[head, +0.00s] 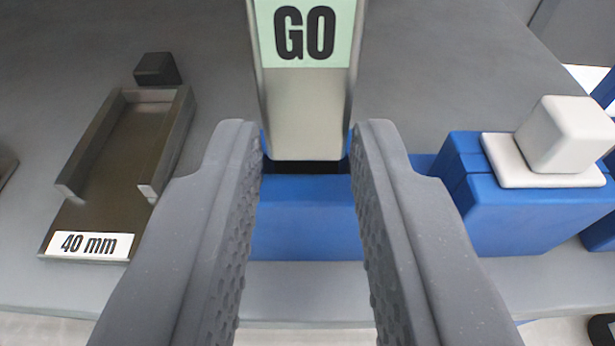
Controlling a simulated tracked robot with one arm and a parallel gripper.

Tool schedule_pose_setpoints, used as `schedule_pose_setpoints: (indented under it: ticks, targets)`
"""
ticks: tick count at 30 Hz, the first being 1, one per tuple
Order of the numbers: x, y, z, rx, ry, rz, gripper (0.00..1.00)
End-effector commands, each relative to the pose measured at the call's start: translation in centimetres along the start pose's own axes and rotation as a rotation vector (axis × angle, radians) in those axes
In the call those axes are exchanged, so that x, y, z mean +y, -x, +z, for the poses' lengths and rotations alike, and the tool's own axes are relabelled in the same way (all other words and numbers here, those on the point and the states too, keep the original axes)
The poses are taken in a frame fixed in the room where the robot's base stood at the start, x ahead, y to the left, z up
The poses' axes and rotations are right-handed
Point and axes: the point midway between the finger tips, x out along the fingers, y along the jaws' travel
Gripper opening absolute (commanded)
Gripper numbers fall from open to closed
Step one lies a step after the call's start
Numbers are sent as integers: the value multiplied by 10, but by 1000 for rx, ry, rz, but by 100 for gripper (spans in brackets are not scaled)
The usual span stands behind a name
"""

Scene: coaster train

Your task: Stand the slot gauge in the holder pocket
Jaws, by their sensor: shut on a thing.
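The slot gauge (305,110) is a metal bar with a pale green label reading GO. Its upper end runs out of the top of the picture. My gripper (306,135) is shut on the slot gauge, with one grey ribbed finger on each side. The blue holder (307,225) is between and beyond the fingers. A dark opening, the holder pocket (305,167), shows at the gauge's lower end. I cannot tell whether that end is inside the pocket or just above it. The fingers hide the holder's sides.
A dark tray marked 40 mm (75,215) lies at left, with a small black cube (157,68) behind it. At right, a white block (567,135) sits on a blue block (530,215). The grey table (440,65) is clear behind the holder.

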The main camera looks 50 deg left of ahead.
Motion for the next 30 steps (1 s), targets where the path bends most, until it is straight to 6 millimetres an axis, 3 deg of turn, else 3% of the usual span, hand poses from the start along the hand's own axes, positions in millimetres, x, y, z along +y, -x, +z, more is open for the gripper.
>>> schedule_pose_setpoints:
  ticks: [11,12,14,24,30]
  targets:
    - [0,-1,4,1,1,0,0]
    - [0,-1,4,1,1,0,32]
    - [0,-1,4,1,1,0,48]
    - [0,1,4,-1,0,0,49]
    - [1,24,4,-6,0,3,49]
